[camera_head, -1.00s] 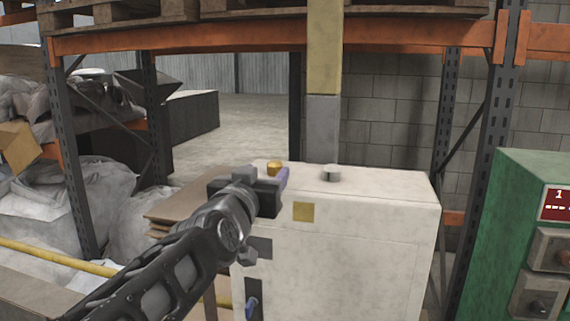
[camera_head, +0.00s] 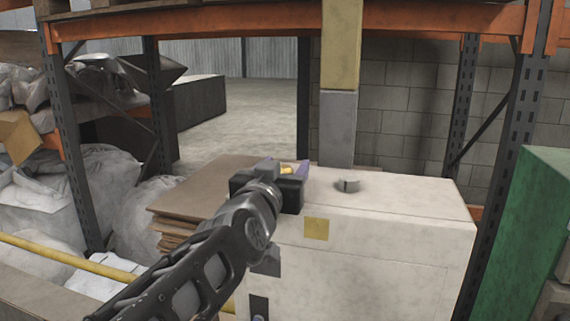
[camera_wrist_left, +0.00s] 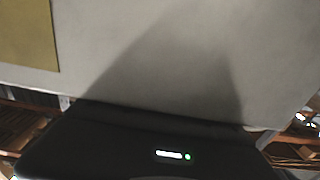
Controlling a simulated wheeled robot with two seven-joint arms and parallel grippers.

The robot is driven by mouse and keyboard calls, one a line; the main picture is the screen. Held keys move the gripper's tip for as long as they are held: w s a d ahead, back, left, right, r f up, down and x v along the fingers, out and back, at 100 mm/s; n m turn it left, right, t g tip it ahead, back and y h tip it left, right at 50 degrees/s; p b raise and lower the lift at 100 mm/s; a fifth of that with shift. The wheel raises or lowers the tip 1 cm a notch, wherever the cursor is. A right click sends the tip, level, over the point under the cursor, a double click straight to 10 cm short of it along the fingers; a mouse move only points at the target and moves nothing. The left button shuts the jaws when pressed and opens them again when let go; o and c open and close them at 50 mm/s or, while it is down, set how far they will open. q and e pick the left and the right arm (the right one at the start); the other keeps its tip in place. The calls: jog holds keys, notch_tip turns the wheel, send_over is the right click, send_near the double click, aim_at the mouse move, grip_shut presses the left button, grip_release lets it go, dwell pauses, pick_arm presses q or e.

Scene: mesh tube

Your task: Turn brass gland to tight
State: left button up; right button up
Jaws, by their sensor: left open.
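The brass gland (camera_head: 287,170) is a small gold fitting on top of the pale cabinet (camera_head: 375,250), near its left back corner. It is mostly hidden behind my left gripper (camera_head: 290,166) in the head view. My left gripper is open at the cabinet top, with a purple finger just right of the gland. The gland seems to lie between the fingers; whether they touch it cannot be told. The left wrist view shows only the dark gripper body and the cabinet face, no gland. My right gripper is not in view.
A grey knob-like fitting (camera_head: 347,185) stands on the cabinet top to the right. Flat cardboard sheets (camera_head: 195,200) are stacked left of the cabinet. A rack post (camera_head: 513,160) and a green cabinet (camera_head: 535,230) stand at the right.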

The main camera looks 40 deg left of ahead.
pick_arm(q)
grip_shut()
dwell(0.5)
